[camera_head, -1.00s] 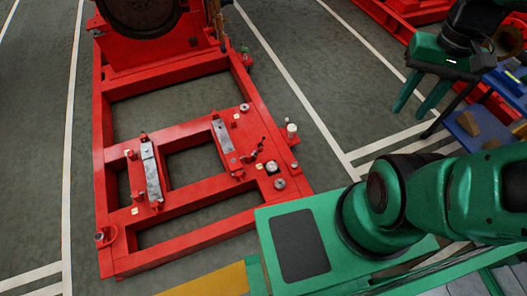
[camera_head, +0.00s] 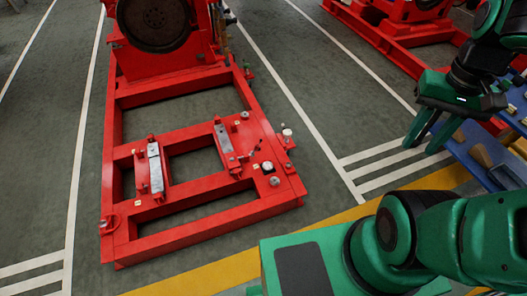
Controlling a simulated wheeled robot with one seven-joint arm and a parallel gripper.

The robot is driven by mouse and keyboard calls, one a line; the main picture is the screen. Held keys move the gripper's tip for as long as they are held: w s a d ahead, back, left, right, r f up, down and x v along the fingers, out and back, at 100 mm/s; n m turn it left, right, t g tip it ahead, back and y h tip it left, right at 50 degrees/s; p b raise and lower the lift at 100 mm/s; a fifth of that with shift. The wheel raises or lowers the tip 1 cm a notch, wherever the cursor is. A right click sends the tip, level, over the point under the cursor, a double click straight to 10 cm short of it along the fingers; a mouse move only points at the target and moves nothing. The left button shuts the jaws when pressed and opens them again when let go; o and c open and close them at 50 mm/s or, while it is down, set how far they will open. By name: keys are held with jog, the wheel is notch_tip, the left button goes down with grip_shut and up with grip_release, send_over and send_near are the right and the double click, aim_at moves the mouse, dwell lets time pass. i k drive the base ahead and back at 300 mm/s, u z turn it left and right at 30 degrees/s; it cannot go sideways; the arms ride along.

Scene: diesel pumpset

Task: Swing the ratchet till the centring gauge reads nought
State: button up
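The red pumpset bed frame (camera_head: 195,240) lies on the floor left of centre. A small dark lever (camera_head: 257,148) at its right side may be the ratchet; it is too small to be sure. A round, pale-faced fitting (camera_head: 267,167) near it may be the centring gauge; no reading can be made out. My gripper (camera_head: 422,147) is at the upper right, well away from the frame, with its two green fingers apart and nothing seen between them.
A dark round flywheel or coupling (camera_head: 153,22) stands at the frame's far end. Blue shelving (camera_head: 476,163) with blocks is at the right, close to my gripper. Another red frame (camera_head: 395,40) stands behind. Grey floor lies between frame and gripper.

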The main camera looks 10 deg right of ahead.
aim_at(256, 148)
jog(key=z, duration=0.05)
jog(key=i, duration=1)
